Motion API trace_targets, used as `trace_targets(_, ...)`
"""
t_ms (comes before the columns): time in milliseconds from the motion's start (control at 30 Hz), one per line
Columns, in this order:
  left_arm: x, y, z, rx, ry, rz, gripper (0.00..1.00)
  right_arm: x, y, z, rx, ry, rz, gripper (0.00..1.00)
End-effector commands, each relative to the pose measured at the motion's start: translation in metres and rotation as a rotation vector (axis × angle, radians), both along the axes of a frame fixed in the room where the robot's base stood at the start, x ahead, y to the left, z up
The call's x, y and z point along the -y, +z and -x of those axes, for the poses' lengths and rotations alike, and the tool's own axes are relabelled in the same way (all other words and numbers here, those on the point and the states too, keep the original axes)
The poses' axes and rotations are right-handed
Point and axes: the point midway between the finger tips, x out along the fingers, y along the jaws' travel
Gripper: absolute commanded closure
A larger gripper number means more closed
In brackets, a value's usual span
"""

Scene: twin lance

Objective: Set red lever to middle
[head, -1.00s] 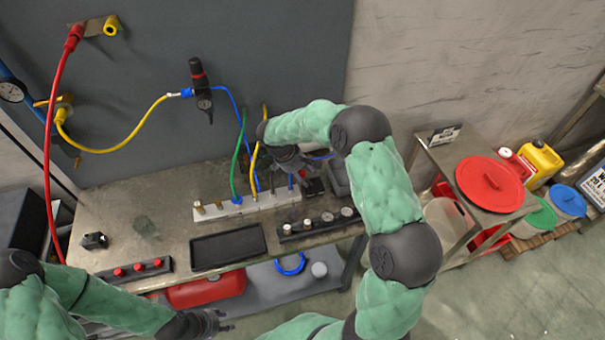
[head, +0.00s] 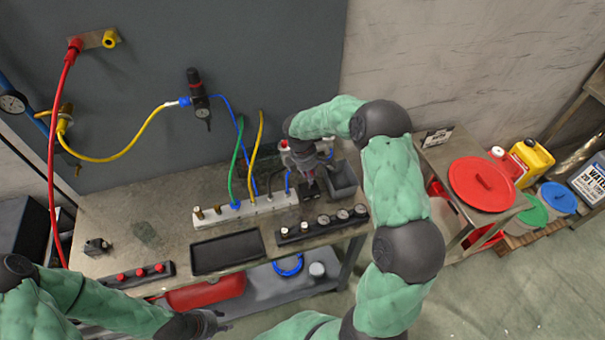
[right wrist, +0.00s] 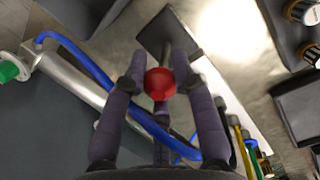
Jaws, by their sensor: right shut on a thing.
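The red lever shows in the right wrist view as a round red knob (right wrist: 160,83) on a thin metal stem. The stem rises from a dark rectangular base plate (right wrist: 155,40). My right gripper (right wrist: 162,80) is shut on the knob, its fingers on either side of it. In the head view, my right gripper (head: 309,182) points down at the back right of the workbench and hides the lever. My left gripper (head: 222,326) hangs in front of the bench's front edge, away from the lever; its jaw opening is too small to judge.
A white manifold strip (head: 262,207) with coloured hoses lies left of the right gripper. A dark open bin (head: 343,184) stands close on its right. A black knob panel (head: 325,224) lies in front. A black tray (head: 228,251) and red-button strip (head: 137,273) are further left.

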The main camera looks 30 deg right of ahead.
Motion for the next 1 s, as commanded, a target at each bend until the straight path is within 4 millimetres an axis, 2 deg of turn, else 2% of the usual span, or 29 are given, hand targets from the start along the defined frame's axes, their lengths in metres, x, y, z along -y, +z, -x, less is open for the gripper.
trace_targets(267,0.000,-0.001,0.000,-0.001,0.000,0.000,0.60,0.003,0.000,0.000,-0.001,0.000,0.005,1.00)
trace_targets(300,0.000,-0.001,0.000,-0.001,0.000,0.000,0.60,0.003,0.000,0.000,0.000,0.001,0.005,0.62)
trace_targets(367,0.000,-0.001,0.000,-0.001,0.000,0.000,0.60,0.003,0.000,0.000,0.000,0.000,0.005,0.48)
trace_targets(767,0.000,-0.001,0.000,0.000,0.000,0.000,0.60,0.001,0.004,-0.001,0.001,0.001,0.004,0.48)
trace_targets(867,0.000,-0.001,0.000,0.000,0.000,0.000,0.60,-0.001,0.015,-0.001,0.002,0.003,0.004,0.48)
trace_targets(1000,0.000,-0.001,0.000,0.000,0.000,0.000,0.60,-0.005,0.040,-0.003,0.005,0.001,0.005,0.48)
